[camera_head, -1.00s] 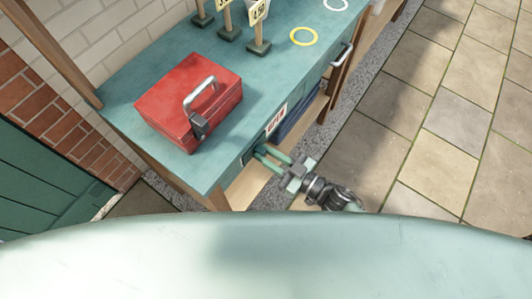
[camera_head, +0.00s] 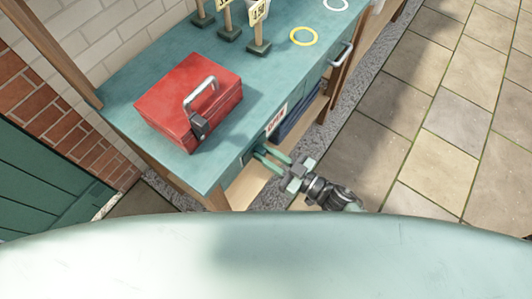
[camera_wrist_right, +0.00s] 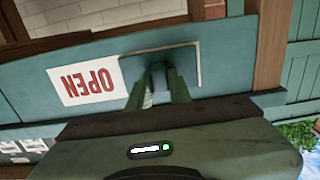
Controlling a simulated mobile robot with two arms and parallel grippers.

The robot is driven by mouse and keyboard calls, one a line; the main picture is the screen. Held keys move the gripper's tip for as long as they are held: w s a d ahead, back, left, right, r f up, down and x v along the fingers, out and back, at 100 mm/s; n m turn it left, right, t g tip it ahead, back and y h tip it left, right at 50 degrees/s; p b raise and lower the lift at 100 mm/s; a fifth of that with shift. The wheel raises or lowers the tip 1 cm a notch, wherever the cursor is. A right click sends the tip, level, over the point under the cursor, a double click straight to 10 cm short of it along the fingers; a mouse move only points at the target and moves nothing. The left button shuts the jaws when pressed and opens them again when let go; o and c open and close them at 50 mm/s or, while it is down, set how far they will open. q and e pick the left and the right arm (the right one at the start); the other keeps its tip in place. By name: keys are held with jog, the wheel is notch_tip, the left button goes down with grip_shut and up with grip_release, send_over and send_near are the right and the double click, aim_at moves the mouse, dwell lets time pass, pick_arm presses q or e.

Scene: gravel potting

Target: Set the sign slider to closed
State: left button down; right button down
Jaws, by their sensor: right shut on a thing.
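The sign slider is on the front edge of the teal workbench (camera_head: 150,95). A white label reading "OPEN" in red letters (camera_head: 277,118) is on that face; it shows upside down in the right wrist view (camera_wrist_right: 88,81). Beside the label is a dark plate (camera_wrist_right: 189,62), and the slider's knob (camera_wrist_right: 158,68) stands out from it. My right gripper (camera_head: 263,152) is at the plate, with its fingers shut on the knob; it also shows in the right wrist view (camera_wrist_right: 160,88). The fingers hide part of the knob. My left gripper is not in view.
A red metal box (camera_head: 190,100) with a silver handle stands on the bench above my right gripper. Price signs (camera_head: 258,30) and a yellow ring (camera_head: 304,36) are farther back. A drawer handle (camera_head: 342,55) sticks out at the right. Paving to the right is clear.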

jog(key=w+d, duration=0.2)
jog(key=w+d+b, duration=0.1)
jog(key=w+d, duration=0.1)
jog(key=w, duration=0.1)
jog(key=w+d, duration=0.2)
jog(key=w, duration=0.1)
jog(key=shift+w+d+f+b, duration=0.15)
jog(key=shift+w+b, duration=0.1)
jog(key=shift+b, duration=0.15)
jog(key=shift+w+d, duration=0.3)
jog(key=shift+w, duration=0.05)
jog(key=c, duration=1.3)
grip_release()
jog(key=shift+w, duration=0.1)
jog(key=b+v, duration=0.1)
jog(key=v, duration=0.7)
